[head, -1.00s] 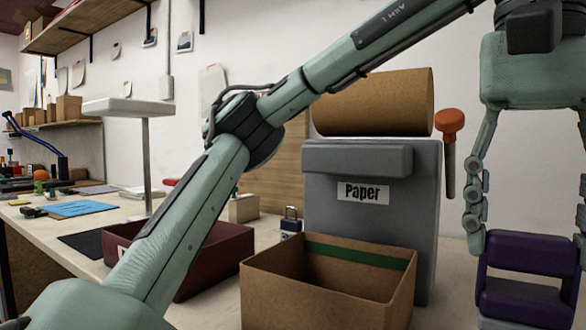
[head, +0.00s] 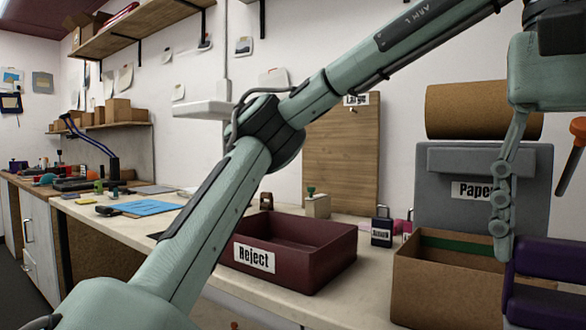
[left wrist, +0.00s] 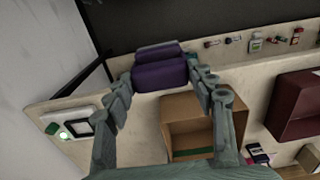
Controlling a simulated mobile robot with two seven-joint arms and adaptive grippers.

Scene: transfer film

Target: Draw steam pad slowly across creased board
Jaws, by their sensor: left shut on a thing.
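My left gripper (left wrist: 163,84) is shut on a purple padded block (left wrist: 160,72), one finger on each side. In the head view my left arm crosses from the lower left to the upper right, and the purple block (head: 550,258) hangs low at the right edge, partly cut off. It is right of the cardboard box in the picture. I cannot tell whether it touches the bench. No creased board can be made out in either view. My right gripper is not in view.
An open cardboard box (head: 425,280) stands before the grey "Paper" unit (head: 440,205), which bears a brown roll (head: 465,110). A dark red "Reject" bin (head: 325,268) is left of it. A blue sheet (head: 145,208) lies farther left on the bench. A wooden panel (head: 340,160) stands behind.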

